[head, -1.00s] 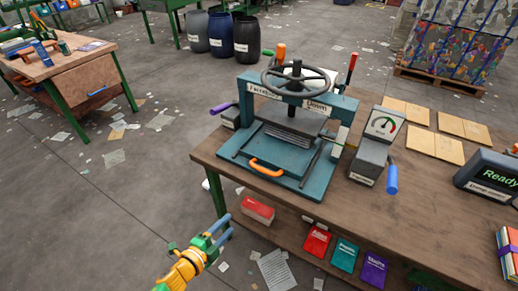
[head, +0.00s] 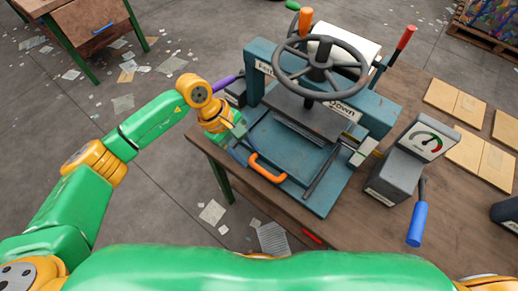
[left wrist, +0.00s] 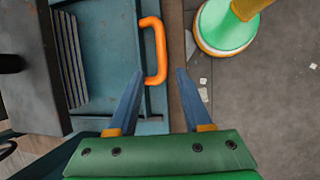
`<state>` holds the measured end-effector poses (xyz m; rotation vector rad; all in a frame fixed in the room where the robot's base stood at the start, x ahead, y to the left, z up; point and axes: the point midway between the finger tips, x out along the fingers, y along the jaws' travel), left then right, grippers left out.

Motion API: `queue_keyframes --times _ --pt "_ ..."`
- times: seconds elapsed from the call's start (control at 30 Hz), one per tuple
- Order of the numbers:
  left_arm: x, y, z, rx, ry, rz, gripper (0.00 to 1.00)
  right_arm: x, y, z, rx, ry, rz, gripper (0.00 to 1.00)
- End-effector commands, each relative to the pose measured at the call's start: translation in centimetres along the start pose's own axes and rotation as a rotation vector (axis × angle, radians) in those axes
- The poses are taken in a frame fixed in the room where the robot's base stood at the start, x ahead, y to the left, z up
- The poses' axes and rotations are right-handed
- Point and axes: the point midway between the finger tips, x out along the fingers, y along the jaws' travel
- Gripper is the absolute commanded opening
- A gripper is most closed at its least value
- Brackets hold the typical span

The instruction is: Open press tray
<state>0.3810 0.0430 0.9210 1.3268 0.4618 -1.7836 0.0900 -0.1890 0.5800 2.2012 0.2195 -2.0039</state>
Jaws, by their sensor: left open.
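The press (head: 310,100) is a teal frame with a dark handwheel (head: 320,68) on top, standing on the wooden bench. Its teal tray (head: 290,152) lies low at the front and carries an orange handle (head: 267,168). My left gripper (head: 240,140) is at the left of the tray, close to the handle. In the left wrist view the open blue fingers (left wrist: 159,74) point towards the orange handle (left wrist: 158,50), whose near end lies between the fingertips. Nothing is gripped. I cannot tell whether the fingers touch the handle. My right gripper is out of view.
A gauge box (head: 396,177) with a blue-handled lever (head: 418,222) stands right of the press. Tan cards (head: 455,101) lie on the bench (head: 372,215) behind it. A purple handle (head: 224,82) sticks out at the press's left. The floor in front is open, with scattered paper.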

Motion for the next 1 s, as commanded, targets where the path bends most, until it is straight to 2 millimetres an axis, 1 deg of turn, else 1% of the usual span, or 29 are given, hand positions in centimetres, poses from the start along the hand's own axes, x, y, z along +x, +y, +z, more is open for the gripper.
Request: queue_keyframes --times 0.03,0.1,0.23,0.37,0.53,0.57,0.6,0.67,0.7,0.73,1.0 --pt "0.8 -0.1 0.4 -0.001 -0.006 -0.005 0.5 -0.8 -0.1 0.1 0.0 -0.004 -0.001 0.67" --pt "2.3 0.0 0.4 -0.004 -0.008 -0.004 0.5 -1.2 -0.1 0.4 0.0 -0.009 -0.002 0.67" --pt "4.5 0.0 0.3 -0.004 -0.008 -0.001 0.5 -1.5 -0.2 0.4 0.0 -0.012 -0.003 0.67" --pt "5.5 0.0 0.2 -0.004 -0.006 0.0 0.5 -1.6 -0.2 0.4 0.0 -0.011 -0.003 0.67" --pt "5.5 0.0 0.2 -0.005 -0.006 0.001 0.5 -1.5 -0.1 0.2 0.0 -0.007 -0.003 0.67" --pt "5.5 0.0 0.2 -0.005 -0.006 0.001 0.47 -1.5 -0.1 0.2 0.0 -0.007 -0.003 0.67" --pt "5.5 0.0 0.2 -0.005 -0.007 0.001 0.36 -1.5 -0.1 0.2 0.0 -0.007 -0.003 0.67" --pt "5.5 0.0 0.2 -0.005 -0.007 0.001 0.2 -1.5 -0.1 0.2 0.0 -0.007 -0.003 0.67" --pt "5.5 0.0 0.2 -0.005 -0.007 0.001 0.09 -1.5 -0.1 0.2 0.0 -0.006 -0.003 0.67" --pt "5.5 0.0 0.2 -0.005 -0.007 0.001 0.01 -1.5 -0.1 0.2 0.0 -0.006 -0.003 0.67" --pt "5.5 0.0 0.2 -0.006 -0.007 0.001 0.0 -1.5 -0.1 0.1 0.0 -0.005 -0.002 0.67"
